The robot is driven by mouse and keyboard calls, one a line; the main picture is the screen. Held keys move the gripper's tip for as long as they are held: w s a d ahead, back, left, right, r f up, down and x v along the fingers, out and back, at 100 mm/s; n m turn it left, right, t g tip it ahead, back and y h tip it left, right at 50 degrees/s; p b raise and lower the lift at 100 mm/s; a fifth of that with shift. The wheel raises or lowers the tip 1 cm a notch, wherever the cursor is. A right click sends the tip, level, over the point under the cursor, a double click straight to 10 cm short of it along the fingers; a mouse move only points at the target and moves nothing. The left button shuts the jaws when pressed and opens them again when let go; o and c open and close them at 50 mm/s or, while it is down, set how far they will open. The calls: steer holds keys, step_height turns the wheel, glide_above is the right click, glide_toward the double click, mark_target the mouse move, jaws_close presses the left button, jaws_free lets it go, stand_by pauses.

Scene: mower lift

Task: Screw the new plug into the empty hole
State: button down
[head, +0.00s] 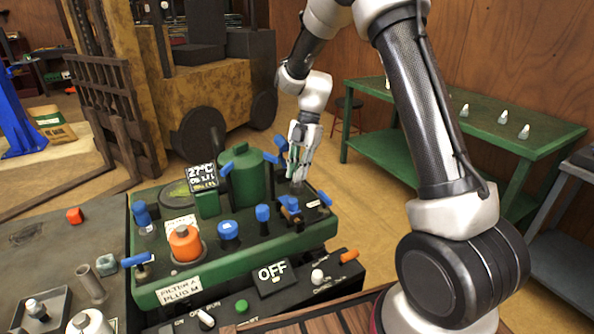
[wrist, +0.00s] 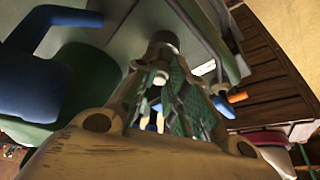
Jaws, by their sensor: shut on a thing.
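My gripper (head: 297,176) points down over the back right corner of the green machine deck (head: 300,245). Its green-padded fingers are closed on a small pale plug, which is mostly hidden between them in the head view. In the wrist view a pale piece of the plug (wrist: 160,78) shows between the fingers. A grey round collar (wrist: 163,40) is just beyond it, at the fingertips. A grey stub (head: 297,188) also shows below the fingers in the head view. The empty hole is hidden, and I cannot tell whether the plug sits in it.
Blue-handled valves (head: 289,205) and a green tank (head: 247,175) stand close to my gripper. An orange filter (head: 185,243) is at the deck's front left. Another plug (head: 36,310) is in a tray at lower left. Several pale plugs stand on the green bench (head: 410,98).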

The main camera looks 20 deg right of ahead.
steer(key=m, duration=0.3)
steer(key=shift+s+f+t+y, duration=0.15)
steer(key=shift+s+t+y, duration=0.15)
steer(key=shift+t, duration=0.1)
steer(key=m+t, duration=0.1)
steer(key=m, duration=0.1)
steer(key=shift+s+d+m, duration=0.1)
steer(key=shift+m, duration=0.3)
steer(key=m+t, duration=0.1)
steer(key=m, duration=0.2)
steer(key=shift+m, duration=0.3)
steer(key=shift+s+m+t, duration=0.15)
steer(key=shift+m+t, duration=0.25)
steer(key=shift+m, duration=0.2)
steer(key=m, duration=0.2)
steer(key=m+t, duration=0.1)
steer(key=m, duration=0.2)
steer(key=shift+t, duration=0.3)
steer(key=shift+s, duration=0.1)
